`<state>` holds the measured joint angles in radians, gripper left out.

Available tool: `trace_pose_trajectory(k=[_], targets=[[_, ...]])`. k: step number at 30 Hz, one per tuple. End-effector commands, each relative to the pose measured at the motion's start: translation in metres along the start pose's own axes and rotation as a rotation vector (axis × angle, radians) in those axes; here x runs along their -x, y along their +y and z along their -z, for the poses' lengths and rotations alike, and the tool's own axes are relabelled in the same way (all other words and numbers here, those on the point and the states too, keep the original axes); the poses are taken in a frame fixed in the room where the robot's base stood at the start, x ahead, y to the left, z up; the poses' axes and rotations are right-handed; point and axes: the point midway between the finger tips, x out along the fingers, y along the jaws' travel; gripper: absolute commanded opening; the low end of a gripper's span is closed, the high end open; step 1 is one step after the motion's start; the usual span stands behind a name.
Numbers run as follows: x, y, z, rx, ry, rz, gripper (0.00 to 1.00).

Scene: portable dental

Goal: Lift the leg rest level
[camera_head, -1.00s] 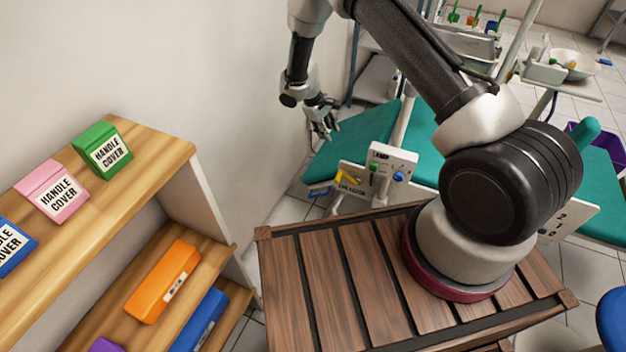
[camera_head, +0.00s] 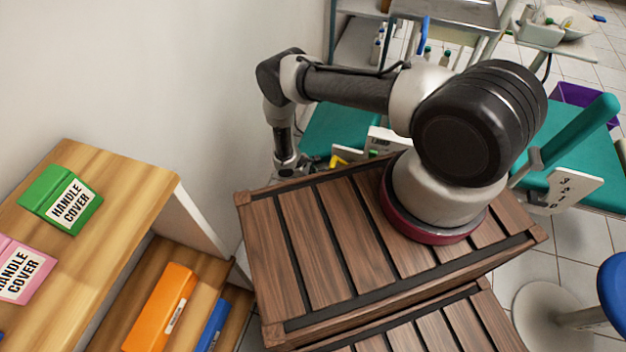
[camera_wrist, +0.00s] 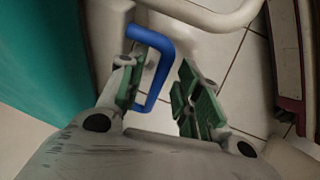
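The teal leg rest (camera_head: 335,130) of the chair lies low beyond the wooden deck, partly hidden by my arm. A teal panel (camera_wrist: 40,60) also fills the left of the wrist view. A blue handle (camera_wrist: 163,62), bent like a loop, hangs from a pale tube in the wrist view. My gripper (camera_wrist: 162,92) has its green-padded fingers spread wide, one at each side of the handle's lower part. The left finger is close to the handle; I cannot tell if they touch. In the head view the fingertips are hidden behind the deck's edge.
A wooden shelf (camera_head: 125,170) with handle-cover boxes stands at the left, beside the wall. The wooden deck (camera_head: 320,240) lies under my arm. A metal trolley stands behind the chair. A blue stool (camera_head: 613,300) is at the right. Tiled floor shows between them.

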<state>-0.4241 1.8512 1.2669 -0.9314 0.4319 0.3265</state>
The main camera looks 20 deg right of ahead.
Motion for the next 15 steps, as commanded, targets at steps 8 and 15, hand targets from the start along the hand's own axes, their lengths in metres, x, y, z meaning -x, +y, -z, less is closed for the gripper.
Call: trace_pose_trajectory(k=[8,15], targets=[[-0.016,0.000,0.000,0.000,0.000,0.000,0.34],[-0.016,0.000,0.000,-0.001,0.000,0.000,0.21]])
